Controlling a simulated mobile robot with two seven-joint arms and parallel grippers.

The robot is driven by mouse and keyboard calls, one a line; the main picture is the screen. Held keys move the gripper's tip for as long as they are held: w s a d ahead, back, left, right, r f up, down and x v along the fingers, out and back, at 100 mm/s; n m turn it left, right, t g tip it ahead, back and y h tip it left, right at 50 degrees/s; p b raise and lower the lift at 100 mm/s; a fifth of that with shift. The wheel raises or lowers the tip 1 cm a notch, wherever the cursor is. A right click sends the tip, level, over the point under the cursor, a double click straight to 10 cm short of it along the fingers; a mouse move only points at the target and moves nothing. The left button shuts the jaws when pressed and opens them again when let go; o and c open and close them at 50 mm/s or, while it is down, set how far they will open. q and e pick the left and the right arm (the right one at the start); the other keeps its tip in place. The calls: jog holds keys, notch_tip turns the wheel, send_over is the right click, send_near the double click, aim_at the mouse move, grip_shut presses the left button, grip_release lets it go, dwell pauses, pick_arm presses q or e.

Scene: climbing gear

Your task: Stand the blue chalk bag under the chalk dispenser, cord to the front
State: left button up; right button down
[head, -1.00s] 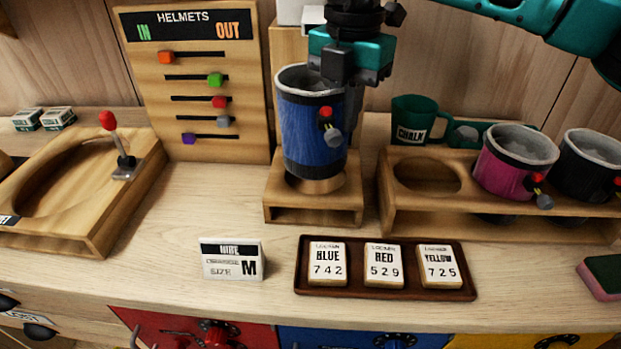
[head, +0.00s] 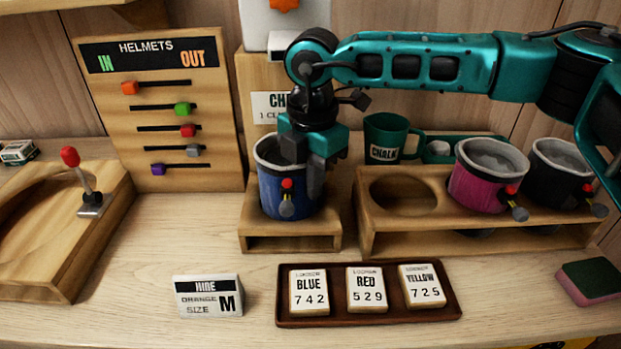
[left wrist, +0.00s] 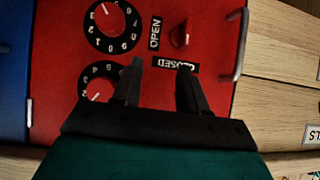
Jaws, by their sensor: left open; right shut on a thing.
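The blue chalk bag (head: 279,199) is upright on the small wooden stand (head: 290,241) of the chalk dispenser (head: 281,106). Its cord, with a red bead and grey toggle, is on the front side, slightly right of the middle. My right gripper (head: 313,185) is shut on the bag's right front rim from above. It hides part of the rim and of the dispenser sign. My left gripper (left wrist: 158,80) is open and empty in the left wrist view, in front of a red locker door (left wrist: 140,60) with dials.
The wooden rack (head: 372,224) at right has one empty hole and holds a pink bag (head: 482,180) and a black bag (head: 557,175). A green mug (head: 385,135) stands behind it. A tray (head: 440,311) of cards and a HIRE sign (head: 208,296) are in front.

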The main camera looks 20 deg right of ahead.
jog(key=shift+f, duration=0.1)
jog(key=shift+f, duration=0.1)
jog(key=c, duration=1.7)
grip_release()
jog(key=shift+f, duration=0.1)
jog(key=o, duration=0.5)
jog(key=shift+c, duration=0.2)
notch_tip(320, 180, up, 12)
jog(key=shift+s+r, duration=0.15)
jog(key=shift+r, duration=0.1)
